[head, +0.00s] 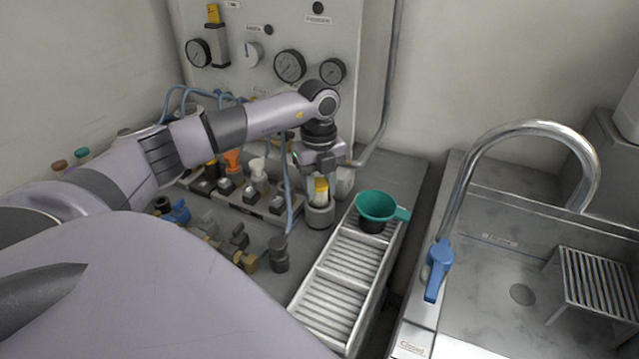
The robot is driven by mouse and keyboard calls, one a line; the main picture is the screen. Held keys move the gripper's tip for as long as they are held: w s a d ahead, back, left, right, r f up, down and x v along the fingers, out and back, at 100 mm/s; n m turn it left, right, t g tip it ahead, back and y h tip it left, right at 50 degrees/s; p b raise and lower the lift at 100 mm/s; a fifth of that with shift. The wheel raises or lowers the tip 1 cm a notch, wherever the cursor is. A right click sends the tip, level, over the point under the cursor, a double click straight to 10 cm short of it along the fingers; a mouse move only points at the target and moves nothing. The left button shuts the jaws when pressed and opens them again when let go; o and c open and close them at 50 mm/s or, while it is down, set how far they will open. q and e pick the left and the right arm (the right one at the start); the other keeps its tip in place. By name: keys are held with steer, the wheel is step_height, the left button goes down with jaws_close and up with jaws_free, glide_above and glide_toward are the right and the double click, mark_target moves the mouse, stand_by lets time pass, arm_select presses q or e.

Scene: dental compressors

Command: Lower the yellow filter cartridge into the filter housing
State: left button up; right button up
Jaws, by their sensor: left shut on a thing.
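The yellow filter cartridge (321,187) is upright, with a pale lower part, in the middle of the head view. My left gripper (319,174) points down from above and is shut on the cartridge's upper part. The filter housing (320,215) is a grey cup on the bench, directly below the cartridge. The cartridge's lower end meets the housing's rim in the picture; I cannot tell how deep it sits inside. My right gripper does not show.
A green funnel (376,206) stands on a ribbed tray (345,268) right of the housing. Orange and white-topped valves (232,162) and blue hoses crowd the left. A gauge panel (275,50) rises behind. A sink (520,290) with a curved tap (530,128) is at right.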

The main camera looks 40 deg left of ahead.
arm_select(q)
steer(key=shift+f, duration=0.4)
steer(key=o, duration=1.1)
steer(key=shift+o, duration=0.2)
steer(key=shift+r, duration=0.15)
steer(key=shift+a+r+b, duration=0.1)
steer(key=shift+r+b, duration=0.2)
steer(key=shift+r, duration=3.2)
